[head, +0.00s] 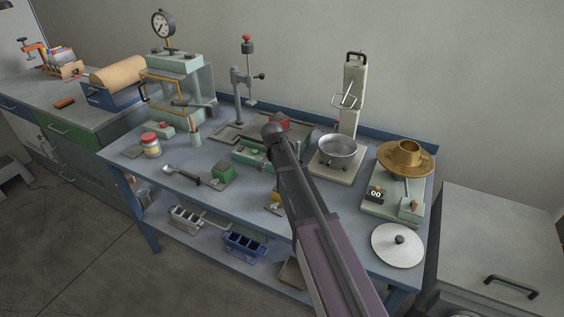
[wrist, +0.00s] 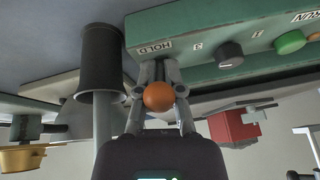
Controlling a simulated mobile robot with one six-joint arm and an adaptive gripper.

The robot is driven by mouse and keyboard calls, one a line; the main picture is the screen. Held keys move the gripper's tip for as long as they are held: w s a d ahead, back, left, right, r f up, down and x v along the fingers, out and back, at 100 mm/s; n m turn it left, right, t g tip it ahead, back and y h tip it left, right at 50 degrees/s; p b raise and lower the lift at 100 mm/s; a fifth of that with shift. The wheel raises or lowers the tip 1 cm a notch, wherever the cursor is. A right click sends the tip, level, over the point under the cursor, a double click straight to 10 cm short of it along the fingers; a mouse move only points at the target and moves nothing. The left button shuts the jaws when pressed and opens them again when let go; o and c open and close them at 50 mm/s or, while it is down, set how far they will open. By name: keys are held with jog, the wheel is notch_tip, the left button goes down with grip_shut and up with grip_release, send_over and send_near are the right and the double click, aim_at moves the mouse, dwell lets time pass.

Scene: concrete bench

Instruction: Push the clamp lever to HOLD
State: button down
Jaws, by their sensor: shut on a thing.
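The clamp lever's orange ball knob (wrist: 158,97) sits between the fingers of my gripper (wrist: 158,84) in the wrist view, and the gripper is shut on it. The lever's shaft is mostly hidden by the fingers. Just beyond the fingers is the green panel (wrist: 205,35), with the HOLD label (wrist: 154,48) upside down close to the knob. The panel also carries a black knob (wrist: 230,55) and a green button (wrist: 291,42). In the head view the green unit (head: 250,152) is partly behind my arm, and my gripper and the lever knob are hidden there.
A dark cylinder (wrist: 100,62) stands close beside my gripper.

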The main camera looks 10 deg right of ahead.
jog(key=c, duration=0.8)
grip_release()
jog(key=shift+o, duration=0.2)
jog(key=shift+w+d+r+g+p, duration=0.1)
jog(key=shift+w+g+p, duration=0.05)
jog(key=shift+g+p, duration=0.2)
